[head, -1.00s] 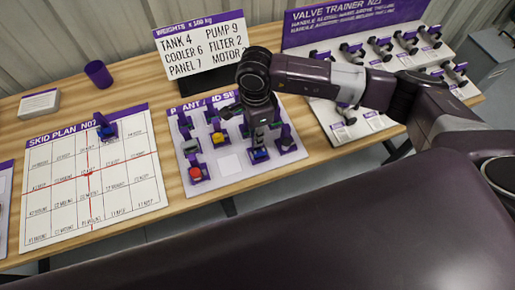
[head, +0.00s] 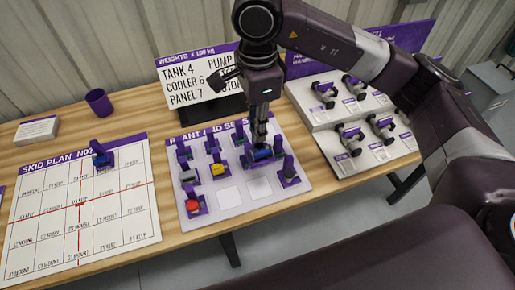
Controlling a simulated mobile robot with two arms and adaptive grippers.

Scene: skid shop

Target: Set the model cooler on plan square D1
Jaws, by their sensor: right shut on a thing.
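My right gripper (head: 260,132) points down over the plant board (head: 215,220) and is shut on a blue model (head: 262,155) with a purple base. It holds the model a little above the board. Its label is not readable, so I cannot confirm that it is the cooler. The skid plan (head: 85,215) lies on the left of the bench, with a grid and red centre lines. One blue model (head: 103,160) stands in its top row. The small print does not let me pick out square D1 with certainty. My left gripper is not in view.
Several other models stand on the plant board, among them a red one (head: 193,205) and a yellow one (head: 217,170). A weights sign (head: 200,80) and purple cup (head: 99,102) stand behind. The valve trainer (head: 355,120) is to the right. The plan's lower rows are clear.

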